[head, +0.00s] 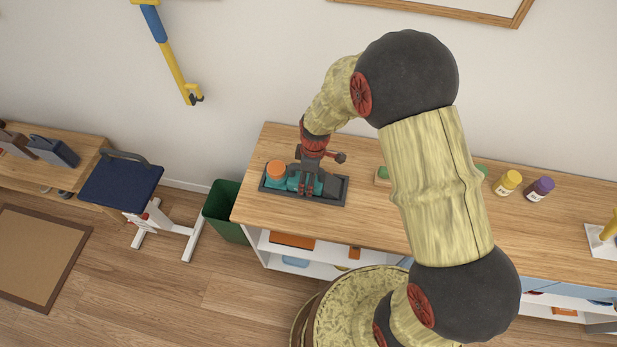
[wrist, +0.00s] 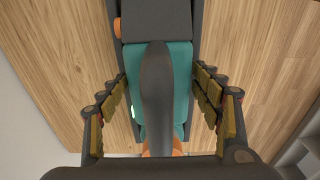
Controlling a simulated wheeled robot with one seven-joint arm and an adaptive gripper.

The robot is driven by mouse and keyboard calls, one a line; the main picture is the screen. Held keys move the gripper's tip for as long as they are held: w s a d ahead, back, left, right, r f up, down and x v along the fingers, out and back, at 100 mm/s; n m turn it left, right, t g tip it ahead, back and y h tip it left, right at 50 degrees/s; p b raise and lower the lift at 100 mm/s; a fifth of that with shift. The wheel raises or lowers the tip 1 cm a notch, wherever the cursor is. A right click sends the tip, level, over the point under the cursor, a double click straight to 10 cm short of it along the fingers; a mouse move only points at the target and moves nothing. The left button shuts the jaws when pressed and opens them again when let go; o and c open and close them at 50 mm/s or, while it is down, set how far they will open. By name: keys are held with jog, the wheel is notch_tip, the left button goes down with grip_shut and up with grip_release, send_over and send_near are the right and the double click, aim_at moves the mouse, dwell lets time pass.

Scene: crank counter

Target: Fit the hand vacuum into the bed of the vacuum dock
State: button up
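The hand vacuum (head: 277,180) has a teal body, an orange end at the left and a dark nose at the right. It lies in the bed of the dark vacuum dock (head: 341,198) at the counter's left end. In the wrist view, the vacuum (wrist: 181,62) runs lengthwise between the dock's dark side walls (wrist: 197,25), and a small green light shows at its left side. My gripper (head: 311,178) is over the vacuum. Its fingers (wrist: 163,84) are spread on either side of the dark handle, with gaps to it. The bed's floor is hidden under the vacuum.
A green item (head: 383,173) lies right of the dock, partly hidden by my arm. A yellow jar (head: 508,183) and a purple-capped jar (head: 540,189) stand farther right. A green bin (head: 227,212) stands on the floor at the counter's left end.

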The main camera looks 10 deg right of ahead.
jog(key=shift+o, duration=0.9)
jog(key=r, duration=0.4)
jog(key=r+p, duration=0.1)
jog(key=r, duration=0.3)
jog(key=r+p, duration=0.1)
jog(key=r, duration=0.3)
jog(key=shift+s+d+r, duration=0.2)
jog(key=shift+d, duration=0.2)
jog(key=s+d+r+m+t, duration=0.1)
jog(key=s+d+r+m, duration=0.15)
jog(key=r, duration=0.55)
jog(key=s+d+r+m+t, duration=0.2)
jog(key=s+r+m, duration=0.2)
jog(key=r, duration=0.5)
jog(key=s+d+r+m+t, duration=0.1)
jog(key=s+r+m, duration=0.2)
jog(key=s, duration=0.4)
jog(key=s+d+r+m+t, duration=0.1)
jog(key=s+d+r+m, duration=0.1)
jog(key=s+r+m, duration=0.2)
jog(key=s+r, duration=0.1)
jog(key=s, duration=0.1)
jog(key=shift+s+d+r+h, duration=0.15)
jog(key=shift+s+d+h, duration=0.15)
jog(key=shift+s+h, duration=0.1)
